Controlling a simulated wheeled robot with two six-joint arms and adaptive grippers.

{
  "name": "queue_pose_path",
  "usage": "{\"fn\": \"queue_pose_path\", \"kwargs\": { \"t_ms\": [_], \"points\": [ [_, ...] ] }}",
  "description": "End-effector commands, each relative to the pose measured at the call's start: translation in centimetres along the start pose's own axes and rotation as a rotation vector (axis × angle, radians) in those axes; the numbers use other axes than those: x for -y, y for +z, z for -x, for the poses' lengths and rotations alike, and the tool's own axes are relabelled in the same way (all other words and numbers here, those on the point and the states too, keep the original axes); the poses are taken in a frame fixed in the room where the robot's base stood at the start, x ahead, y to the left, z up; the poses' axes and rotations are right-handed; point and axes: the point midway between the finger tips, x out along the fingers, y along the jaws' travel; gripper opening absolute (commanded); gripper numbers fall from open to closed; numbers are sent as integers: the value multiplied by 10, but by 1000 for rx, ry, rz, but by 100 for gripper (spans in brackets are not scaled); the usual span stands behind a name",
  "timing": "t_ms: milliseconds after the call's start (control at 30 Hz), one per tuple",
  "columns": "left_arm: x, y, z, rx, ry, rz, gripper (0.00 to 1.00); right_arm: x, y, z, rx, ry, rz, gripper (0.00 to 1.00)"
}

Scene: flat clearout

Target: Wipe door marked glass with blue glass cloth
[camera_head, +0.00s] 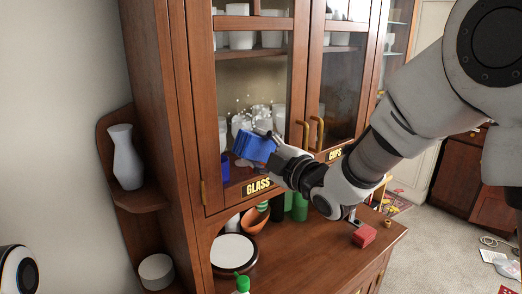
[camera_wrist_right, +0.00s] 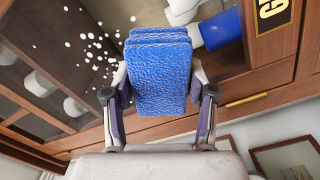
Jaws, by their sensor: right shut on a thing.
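The blue glass cloth (camera_head: 254,146) is a folded textured pad in my right gripper (camera_head: 277,143), held at the glass of the left cabinet door. In the right wrist view the cloth (camera_wrist_right: 160,70) fills the space between the two fingers (camera_wrist_right: 160,95). The door marked GLASS (camera_head: 258,186) looks closed, with its gold label below the pane. White specks (camera_head: 259,109) cluster on its pane, and also show in the right wrist view (camera_wrist_right: 97,45). I cannot tell whether the cloth touches the glass. My left gripper is not in view.
The neighbouring door is marked CUPS (camera_head: 335,154); brass handles (camera_head: 317,133) stand between the doors. A white vase (camera_head: 127,158) stands on the left shelf.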

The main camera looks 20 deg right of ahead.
Motion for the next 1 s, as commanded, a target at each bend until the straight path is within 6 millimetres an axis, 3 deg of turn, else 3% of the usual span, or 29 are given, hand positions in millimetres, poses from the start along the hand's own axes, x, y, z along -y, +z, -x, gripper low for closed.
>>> {"fn": "queue_pose_path", "kwargs": {
  "t_ms": [433,800,1000],
  "points": [
    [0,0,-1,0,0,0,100,0,1,-7,0,0,-1,22],
    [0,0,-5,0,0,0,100,-16,33,-5,1,2,-3,22],
    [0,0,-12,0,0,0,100,-16,37,-7,0,0,2,22]
  ]
}}
